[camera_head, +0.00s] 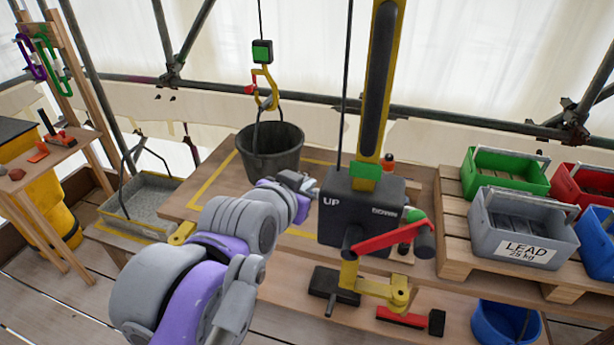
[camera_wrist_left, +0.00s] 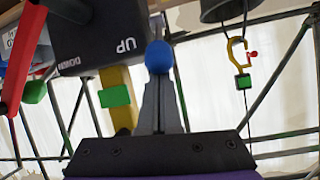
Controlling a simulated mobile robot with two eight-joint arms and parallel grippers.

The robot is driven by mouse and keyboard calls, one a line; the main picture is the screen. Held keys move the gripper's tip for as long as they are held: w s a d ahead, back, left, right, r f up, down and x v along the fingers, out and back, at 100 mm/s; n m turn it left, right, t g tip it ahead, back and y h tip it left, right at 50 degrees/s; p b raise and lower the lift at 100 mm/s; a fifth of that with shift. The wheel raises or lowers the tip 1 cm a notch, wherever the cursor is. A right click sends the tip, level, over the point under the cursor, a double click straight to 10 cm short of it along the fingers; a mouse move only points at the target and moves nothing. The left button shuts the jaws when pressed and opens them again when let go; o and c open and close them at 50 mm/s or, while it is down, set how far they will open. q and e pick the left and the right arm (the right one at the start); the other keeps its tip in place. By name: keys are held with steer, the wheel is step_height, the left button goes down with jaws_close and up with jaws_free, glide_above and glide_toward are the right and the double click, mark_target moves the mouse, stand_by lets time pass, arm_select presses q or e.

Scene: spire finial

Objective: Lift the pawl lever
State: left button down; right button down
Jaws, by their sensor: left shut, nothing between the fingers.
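My left gripper (camera_head: 312,186) is shut and empty, just left of the box. In the left wrist view the fingers (camera_wrist_left: 158,85) point at a blue ball knob (camera_wrist_left: 158,56) at their tips, beside the box's UP face (camera_wrist_left: 105,40). A red crank arm (camera_head: 388,239) is on the box's front. My right gripper is not in view.
A dark bucket (camera_head: 270,150) hangs from a yellow hook (camera_head: 265,88) left of the box. Green (camera_head: 507,172) and grey LEAD (camera_head: 523,228) crates stand on a pallet at right. A yellow bracket (camera_head: 375,290) and red-black tool (camera_head: 410,319) are below the box.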

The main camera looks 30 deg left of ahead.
arm_select(q)
steer(key=shift+s+d+f, duration=0.1)
steer(key=shift+s+f, duration=0.05)
steer(key=shift+f, duration=0.15)
stand_by(0.4)
steer(key=shift+w+r, duration=0.25)
steer(key=shift+r, duration=0.25)
steer(key=w+r+p, duration=0.1)
steer(key=r+p, duration=0.1)
steer(key=r, duration=0.1)
steer(key=shift+w+d, duration=0.1)
steer(key=shift+w, duration=0.3)
steer(key=f+v, duration=0.1)
steer(key=v, duration=0.8)
steer(key=shift+s, duration=0.45)
steer(key=shift+w+d, duration=0.1)
